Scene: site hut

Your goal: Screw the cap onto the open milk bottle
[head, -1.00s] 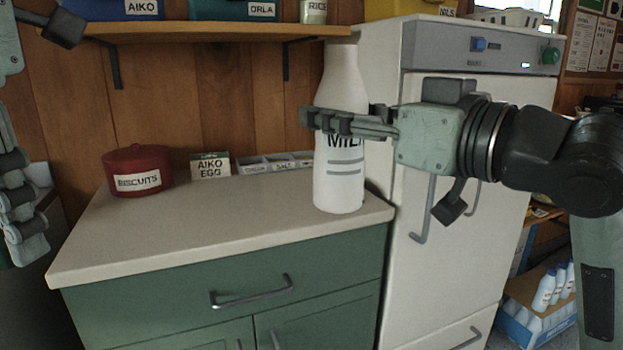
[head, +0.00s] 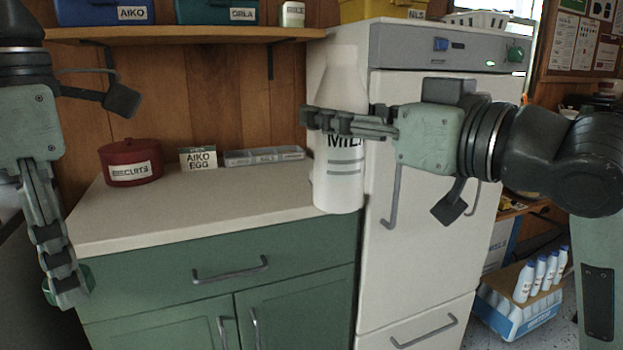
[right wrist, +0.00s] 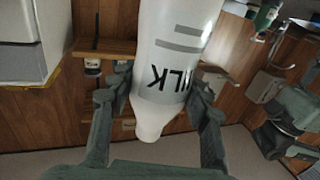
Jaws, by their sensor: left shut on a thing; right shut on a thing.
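The white milk bottle (head: 340,185) is upright in the head view, in front of the counter's right end and the fridge. My right gripper (head: 318,118) is shut on it around its upper body. In the right wrist view the bottle (right wrist: 180,45) shows between both fingers, with its lettering upside down and its narrow neck towards the bottom. My left gripper (head: 66,292) points down at the far left, with its fingers shut on a small green round thing (head: 84,281), which looks like the cap. The fingers partly hide it. The two grippers are well apart.
The counter (head: 240,205) carries a red biscuit tin (head: 133,163), an AIKO EGG card (head: 198,158) and a labelled tray (head: 263,156) at the back. A shelf (head: 190,34) hangs above. The fridge (head: 430,150) stands right. A blue crate of bottles (head: 515,312) is low right.

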